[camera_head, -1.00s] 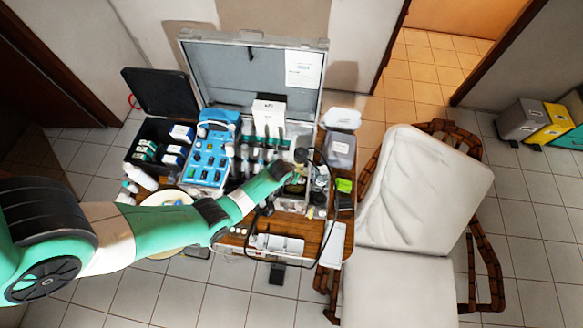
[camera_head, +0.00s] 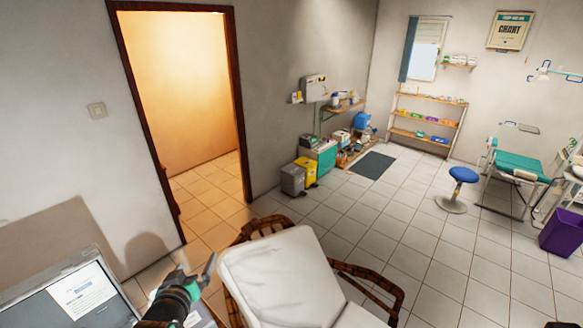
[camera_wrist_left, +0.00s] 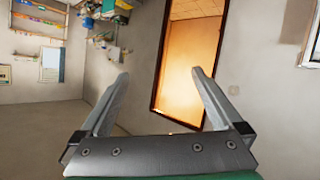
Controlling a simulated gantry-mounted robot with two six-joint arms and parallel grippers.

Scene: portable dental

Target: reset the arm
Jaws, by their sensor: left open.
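My left gripper (camera_head: 200,283) shows at the bottom left of the head view, raised beside the white-covered chair (camera_head: 280,270) and the open case lid (camera_head: 72,300). In the left wrist view its two fingers (camera_wrist_left: 160,95) stand wide apart with nothing between them. Beyond them are the wall and the lit doorway (camera_wrist_left: 190,60). Most of my left arm is out of the head view. My right gripper is in neither view.
The doorway (camera_head: 190,110) is open at the left. Grey and yellow bins (camera_head: 305,172) stand by the wall. A blue stool (camera_head: 461,176), a green dental chair (camera_head: 518,164) and a purple bin (camera_head: 563,232) are at the right. The middle floor is clear.

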